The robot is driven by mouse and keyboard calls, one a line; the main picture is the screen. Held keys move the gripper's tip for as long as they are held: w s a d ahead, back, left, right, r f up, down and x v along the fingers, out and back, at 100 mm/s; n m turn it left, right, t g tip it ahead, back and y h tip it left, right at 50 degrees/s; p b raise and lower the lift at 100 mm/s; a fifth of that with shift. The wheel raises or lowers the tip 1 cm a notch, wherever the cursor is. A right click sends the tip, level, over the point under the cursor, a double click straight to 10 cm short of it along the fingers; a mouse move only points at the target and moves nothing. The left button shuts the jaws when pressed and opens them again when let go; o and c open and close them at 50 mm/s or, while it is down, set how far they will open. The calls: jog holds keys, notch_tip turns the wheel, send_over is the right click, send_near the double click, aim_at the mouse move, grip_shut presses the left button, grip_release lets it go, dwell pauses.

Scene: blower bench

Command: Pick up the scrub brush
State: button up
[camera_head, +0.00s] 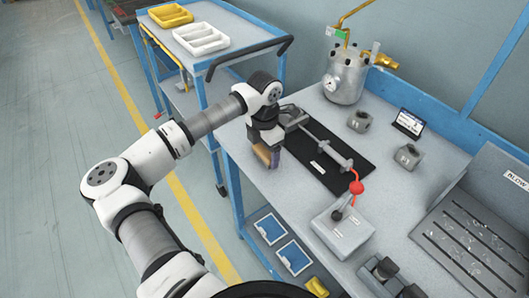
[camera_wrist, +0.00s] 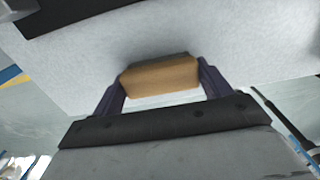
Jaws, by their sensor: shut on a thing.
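The scrub brush is a brown wooden block (camera_wrist: 160,77) with a darker strip along its far edge. It sits between the two dark fingers of my gripper (camera_wrist: 163,70) in the wrist view, with a finger against each end. In the head view, my gripper (camera_head: 267,156) points down at the left edge of the bench, and the brush (camera_head: 263,154) shows as a small brown patch under my wrist. My gripper is shut on the brush. Its bristles are not clearly visible, and I cannot tell whether it touches the bench top.
A black mat (camera_head: 322,160) with a metal rod tool lies right of my gripper. A grey box (camera_head: 341,232) with a red-knobbed lever stands nearer. A metal pot (camera_head: 345,78) stands at the back. A blue cart (camera_head: 215,55) with trays is at the upper left.

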aim_at(265, 149)
notch_tip(265, 149, up, 20)
jog(key=b, duration=0.3)
dwell(0.3)
jog(key=o, duration=0.3)
jog(key=shift+c, duration=0.8)
jog(key=shift+d, duration=0.1)
